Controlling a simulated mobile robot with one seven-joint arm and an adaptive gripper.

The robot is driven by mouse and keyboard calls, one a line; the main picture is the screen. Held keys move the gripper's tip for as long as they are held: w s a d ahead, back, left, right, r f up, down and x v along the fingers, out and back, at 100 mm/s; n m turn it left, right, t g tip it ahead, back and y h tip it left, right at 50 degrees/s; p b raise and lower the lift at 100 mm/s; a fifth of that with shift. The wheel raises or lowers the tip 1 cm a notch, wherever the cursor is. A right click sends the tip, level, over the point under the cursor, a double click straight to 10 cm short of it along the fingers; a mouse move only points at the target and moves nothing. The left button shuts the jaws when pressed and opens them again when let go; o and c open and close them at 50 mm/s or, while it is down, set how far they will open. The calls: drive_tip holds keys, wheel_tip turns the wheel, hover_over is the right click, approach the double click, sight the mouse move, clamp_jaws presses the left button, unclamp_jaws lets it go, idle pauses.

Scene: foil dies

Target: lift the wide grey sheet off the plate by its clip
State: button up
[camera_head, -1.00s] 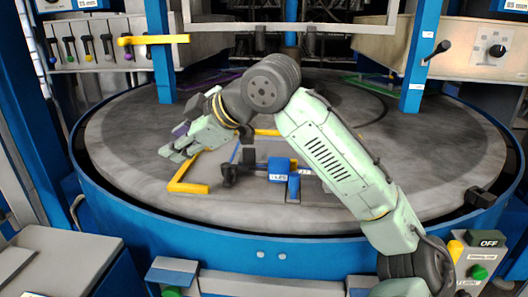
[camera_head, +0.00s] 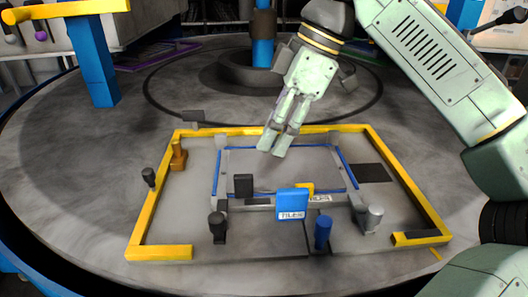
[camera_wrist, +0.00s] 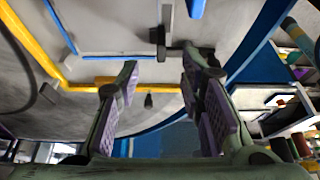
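A pale grey sheet area (camera_head: 265,172), edged by blue strips, lies inside the yellow frame; I cannot tell its exact outline or whether it is the wide sheet. The grey plate (camera_head: 195,195) shows around it. A black block (camera_head: 243,185) and a blue labelled block (camera_head: 292,203) stand at its near edge; which is the sheet's clip is unclear. My gripper (camera_head: 274,141) points down over the far part of the sheet area. In the wrist view, my gripper (camera_wrist: 158,85) has its purple-padded fingers apart, with nothing held between them.
The yellow frame (camera_head: 150,220) has a gap at its near side. An orange post (camera_head: 178,156), black knob (camera_head: 217,226), blue knob (camera_head: 322,232) and grey cylinder (camera_head: 373,217) stand inside it. A blue column (camera_head: 92,60) rises at the left.

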sight(252, 178)
drive_tip(key=x, duration=0.5)
drive_tip(key=shift+w+a+f+p, duration=0.15)
drive_tip(key=shift+f+p, duration=0.1)
drive_tip(key=shift+p, duration=0.15)
drive_tip(key=x, duration=0.1)
drive_tip(key=p+x, duration=0.1)
drive_tip(key=x, duration=0.2)
drive_tip(key=shift+s+f, duration=0.1)
drive_tip(key=shift+s, duration=0.25)
drive_tip(key=shift+w+f, duration=0.1)
drive_tip(key=shift+f, duration=0.4)
clamp_jaws()
